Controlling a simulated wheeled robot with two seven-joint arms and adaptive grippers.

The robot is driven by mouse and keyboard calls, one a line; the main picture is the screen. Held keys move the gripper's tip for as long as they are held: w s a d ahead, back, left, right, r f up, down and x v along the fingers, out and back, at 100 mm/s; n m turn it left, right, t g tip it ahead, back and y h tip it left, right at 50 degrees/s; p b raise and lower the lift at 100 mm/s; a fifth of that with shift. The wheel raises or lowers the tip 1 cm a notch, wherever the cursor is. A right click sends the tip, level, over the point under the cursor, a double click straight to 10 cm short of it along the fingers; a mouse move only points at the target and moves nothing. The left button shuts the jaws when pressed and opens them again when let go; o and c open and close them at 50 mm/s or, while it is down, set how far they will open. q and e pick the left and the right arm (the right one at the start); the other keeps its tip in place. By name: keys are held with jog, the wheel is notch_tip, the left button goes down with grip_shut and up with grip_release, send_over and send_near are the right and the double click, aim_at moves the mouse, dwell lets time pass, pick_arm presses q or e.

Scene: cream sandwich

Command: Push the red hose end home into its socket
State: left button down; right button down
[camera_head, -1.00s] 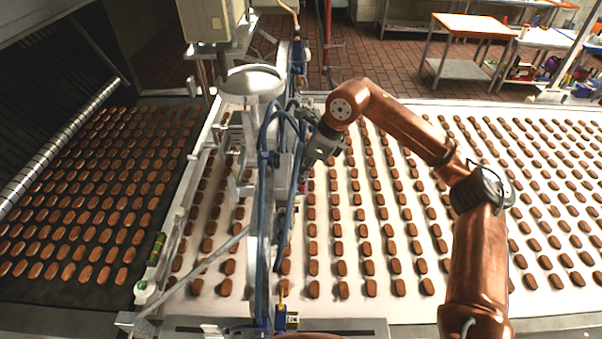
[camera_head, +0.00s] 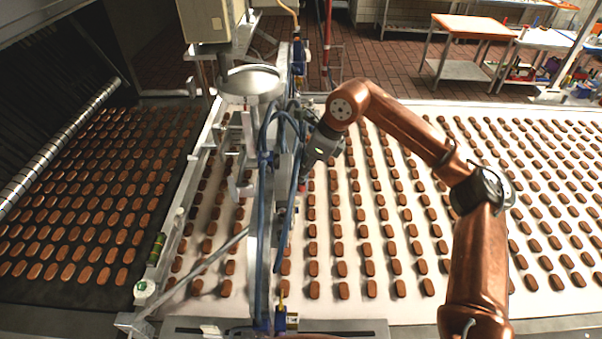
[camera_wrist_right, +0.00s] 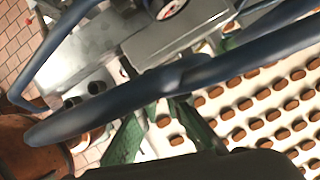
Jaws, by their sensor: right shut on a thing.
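My right gripper (camera_head: 309,158) is at the tall machine frame right of the round steel bowl, reaching in from the right. In the right wrist view its green fingers (camera_wrist_right: 160,118) are closed in on something behind a thick blue hose (camera_wrist_right: 130,97). That hose crosses close in front of the camera and hides the grip. I cannot make out a red hose end there. Several blue hoses (camera_head: 263,215) hang down the frame in the head view. A small red spot (camera_head: 302,188) shows just below the gripper. I cannot make out the socket. My left gripper is not in view.
A white conveyor (camera_head: 355,292) carries rows of brown biscuits under the arm. A dark belt (camera_head: 60,292) with more biscuits lies at the left. The round steel bowl (camera_head: 250,80) stands close left of the gripper. Metal machine parts (camera_wrist_right: 195,25) crowd the wrist view.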

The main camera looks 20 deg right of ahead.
jog(key=shift+f+b, duration=0.4)
jog(key=shift+f, duration=0.15)
dwell(0.5)
jog(key=c, duration=2)
grip_release()
jog(key=shift+f, duration=0.1)
jog(key=v, duration=1.2)
jog(key=shift+w, duration=0.1)
